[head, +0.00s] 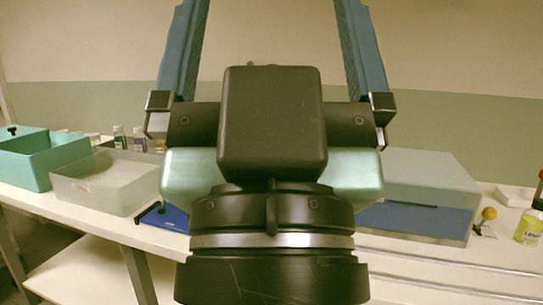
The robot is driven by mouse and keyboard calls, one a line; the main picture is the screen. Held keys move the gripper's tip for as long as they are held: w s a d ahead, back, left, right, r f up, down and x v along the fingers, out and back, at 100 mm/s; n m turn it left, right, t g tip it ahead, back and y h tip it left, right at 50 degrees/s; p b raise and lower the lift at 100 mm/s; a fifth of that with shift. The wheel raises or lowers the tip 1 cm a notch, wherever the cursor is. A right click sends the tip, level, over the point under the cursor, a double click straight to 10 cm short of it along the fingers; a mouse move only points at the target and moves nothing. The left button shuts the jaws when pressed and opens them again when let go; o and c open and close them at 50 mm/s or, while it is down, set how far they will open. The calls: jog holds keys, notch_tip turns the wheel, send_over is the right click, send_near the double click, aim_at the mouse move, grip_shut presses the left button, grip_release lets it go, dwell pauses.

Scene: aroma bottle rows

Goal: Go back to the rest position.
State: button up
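My gripper (272,30) fills the middle of the head view, close to the camera. Its two blue fingers point up and stand wide apart, with only the wall visible between them. It is open, and nothing is seen held in the visible part. The fingertips are cut off by the top edge. The gripper body hides the middle of the bench behind it.
A white bench (75,205) runs behind my gripper. On its left are a teal bin (25,165), a translucent bin (100,190) and small bottles (119,136).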

notch_tip(320, 180, up, 28)
jog(key=p, duration=2.5)
jog(key=shift+p, duration=0.35)
